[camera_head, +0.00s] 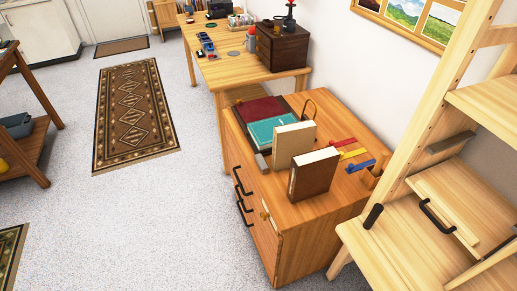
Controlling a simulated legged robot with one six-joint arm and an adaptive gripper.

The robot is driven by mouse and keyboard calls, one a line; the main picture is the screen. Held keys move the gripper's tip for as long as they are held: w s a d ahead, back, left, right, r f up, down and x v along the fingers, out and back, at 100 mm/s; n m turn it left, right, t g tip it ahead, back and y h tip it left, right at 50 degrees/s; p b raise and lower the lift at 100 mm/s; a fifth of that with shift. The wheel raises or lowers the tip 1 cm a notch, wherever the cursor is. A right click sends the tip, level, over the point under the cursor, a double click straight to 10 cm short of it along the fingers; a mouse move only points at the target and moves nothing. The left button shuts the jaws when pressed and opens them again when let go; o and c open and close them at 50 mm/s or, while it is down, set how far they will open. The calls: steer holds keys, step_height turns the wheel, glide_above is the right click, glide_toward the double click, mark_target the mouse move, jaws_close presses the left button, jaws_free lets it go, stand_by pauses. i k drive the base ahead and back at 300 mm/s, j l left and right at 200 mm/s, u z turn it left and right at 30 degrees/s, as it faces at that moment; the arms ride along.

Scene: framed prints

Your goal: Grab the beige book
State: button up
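The beige book (293,144) stands upright on top of the wooden cabinet (322,207). A brown book (313,175) stands upright just in front of it and hides part of its lower right side. A teal book or folder (272,129) lies flat behind it, with a dark red one (259,110) farther back. My gripper does not show in this view.
Red, yellow and blue tools (352,154) lie right of the books. A light wooden shelf ladder (440,200) stands close at the right. A long table (228,68) with a dark wooden box (282,46) is behind. The floor left of the cabinet is clear.

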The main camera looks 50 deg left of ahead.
mark_target(290, 140)
steer(key=u, duration=1.85)
steer(key=i+j, duration=0.2)
steer(key=j, duration=0.25)
steer(key=i+j+z, duration=0.35)
steer(key=j+z, duration=0.15)
steer(key=j, duration=0.15)
steer(key=i+j+z, duration=0.25)
steer(key=j, duration=0.15)
steer(key=j+z, duration=0.3)
steer(key=i+j+z, duration=0.25)
steer(key=j, duration=0.2)
steer(key=j+z, duration=0.2)
steer(key=j, duration=0.2)
steer(key=j+z, duration=0.25)
steer(key=j, duration=0.2)
steer(key=i+j, duration=0.1)
steer(key=j, duration=0.4)
steer(key=i+z, duration=0.05)
